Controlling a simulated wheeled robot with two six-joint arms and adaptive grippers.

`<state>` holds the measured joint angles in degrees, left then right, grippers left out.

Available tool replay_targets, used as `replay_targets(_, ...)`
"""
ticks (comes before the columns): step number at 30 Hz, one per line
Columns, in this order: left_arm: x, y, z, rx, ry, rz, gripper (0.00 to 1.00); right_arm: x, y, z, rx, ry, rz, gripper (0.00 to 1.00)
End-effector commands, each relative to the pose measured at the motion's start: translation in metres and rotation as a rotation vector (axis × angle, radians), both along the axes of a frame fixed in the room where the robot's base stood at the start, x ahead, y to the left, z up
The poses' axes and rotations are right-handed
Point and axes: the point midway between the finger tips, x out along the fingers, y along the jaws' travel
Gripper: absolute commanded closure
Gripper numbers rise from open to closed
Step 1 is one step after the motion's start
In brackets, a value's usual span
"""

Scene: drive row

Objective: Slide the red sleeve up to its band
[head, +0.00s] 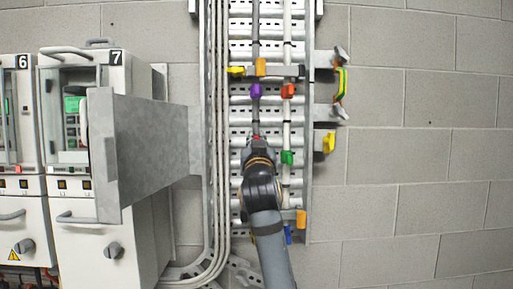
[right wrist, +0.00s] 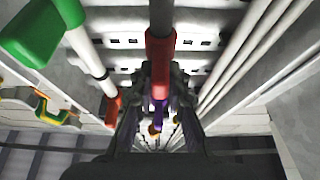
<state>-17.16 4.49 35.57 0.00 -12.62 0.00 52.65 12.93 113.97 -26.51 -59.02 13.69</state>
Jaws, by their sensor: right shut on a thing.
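A red sleeve (right wrist: 160,48) sits around a grey upright cable (right wrist: 161,15) in the right wrist view. My right gripper (right wrist: 159,92) is shut on this sleeve, with one finger on each side. In the head view only a little red of the sleeve (head: 255,138) shows above my right gripper (head: 256,146). Higher on the same cable sits a purple sleeve (head: 255,90). I cannot tell which mark on the cable is the red sleeve's band. My left gripper is not in view.
A pale cable to the right carries an orange-red sleeve (head: 288,91) and a green sleeve (head: 287,157). The metal ladder tray (head: 309,215) stands behind the cables. A grey open door (head: 150,150) juts out at left beside cabinet 7. Bare block wall lies at right.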

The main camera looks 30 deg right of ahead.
Motion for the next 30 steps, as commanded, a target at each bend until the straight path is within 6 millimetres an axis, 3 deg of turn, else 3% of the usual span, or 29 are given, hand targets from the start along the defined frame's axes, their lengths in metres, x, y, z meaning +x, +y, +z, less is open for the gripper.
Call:
replay_targets(1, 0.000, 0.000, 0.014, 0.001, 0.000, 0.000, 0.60, 0.000, 0.000, 0.020, 0.001, -0.002, 0.001, 1.00)
replay_targets(4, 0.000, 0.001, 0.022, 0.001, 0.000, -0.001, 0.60, 0.000, 0.000, 0.034, 0.001, -0.002, 0.001, 1.00)
replay_targets(16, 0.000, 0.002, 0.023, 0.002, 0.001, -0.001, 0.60, -0.002, 0.000, 0.042, -0.004, -0.008, 0.000, 1.00)
replay_targets(17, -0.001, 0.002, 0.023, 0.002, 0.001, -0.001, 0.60, -0.002, 0.000, 0.042, -0.004, -0.009, 0.000, 0.81)
replay_targets(21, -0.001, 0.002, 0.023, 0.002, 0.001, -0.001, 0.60, -0.001, 0.000, 0.041, -0.002, -0.006, 0.000, 0.62)
replay_targets(30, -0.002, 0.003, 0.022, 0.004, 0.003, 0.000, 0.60, -0.001, 0.001, 0.038, -0.001, -0.002, 0.000, 0.62)
